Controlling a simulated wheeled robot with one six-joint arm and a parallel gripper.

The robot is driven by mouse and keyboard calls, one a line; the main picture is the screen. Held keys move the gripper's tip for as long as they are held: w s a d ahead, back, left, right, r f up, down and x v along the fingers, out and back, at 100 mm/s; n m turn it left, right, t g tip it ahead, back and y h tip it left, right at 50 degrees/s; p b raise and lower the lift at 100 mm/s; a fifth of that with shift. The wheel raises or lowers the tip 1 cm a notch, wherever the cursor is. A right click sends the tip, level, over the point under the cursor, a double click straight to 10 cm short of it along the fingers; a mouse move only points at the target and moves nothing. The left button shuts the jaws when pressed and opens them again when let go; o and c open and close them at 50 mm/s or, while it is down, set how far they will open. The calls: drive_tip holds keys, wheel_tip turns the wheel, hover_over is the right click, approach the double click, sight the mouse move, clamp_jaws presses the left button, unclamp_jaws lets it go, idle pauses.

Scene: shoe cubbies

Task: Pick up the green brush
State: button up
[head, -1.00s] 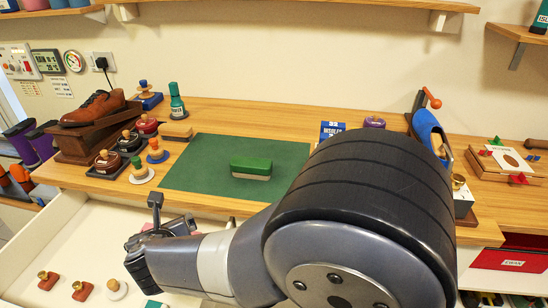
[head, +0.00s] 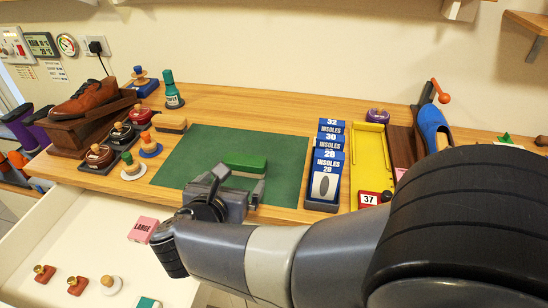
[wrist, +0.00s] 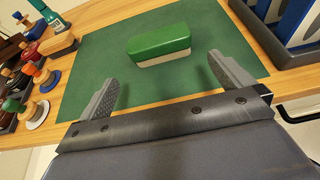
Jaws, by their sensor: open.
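The green brush (head: 245,162) lies on the green mat (head: 205,150) on the bench. It has a green back and a pale underside, and shows whole in the wrist view (wrist: 160,45). My gripper (head: 240,188) is just in front of the brush, over the mat's front part. In the wrist view my gripper's two fingers (wrist: 167,85) are spread apart with nothing between them, and the brush lies beyond the tips. In the head view the gripper hides part of the mat and the lower part of the brush.
Insole boxes (head: 328,165) stand right of the mat, with a yellow tray (head: 371,160) beyond. A tan brush (head: 170,123) and several wooden-knobbed pieces (head: 132,168) are on the left. An open white drawer (head: 75,235) is below, with a pink box (head: 143,229).

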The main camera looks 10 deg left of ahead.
sight(242, 168)
drive_tip(key=x, duration=0.4)
drive_tip(key=shift+w+d+f, duration=0.1)
drive_tip(key=shift+w, duration=0.25)
drive_tip(key=shift+r+x, duration=0.1)
drive_tip(key=shift+x, duration=1.4)
drive_tip(key=shift+r+x, duration=0.15)
drive_tip(key=shift+x, duration=1.35)
drive_tip(key=shift+c, duration=0.2)
drive_tip(key=c, duration=0.6)
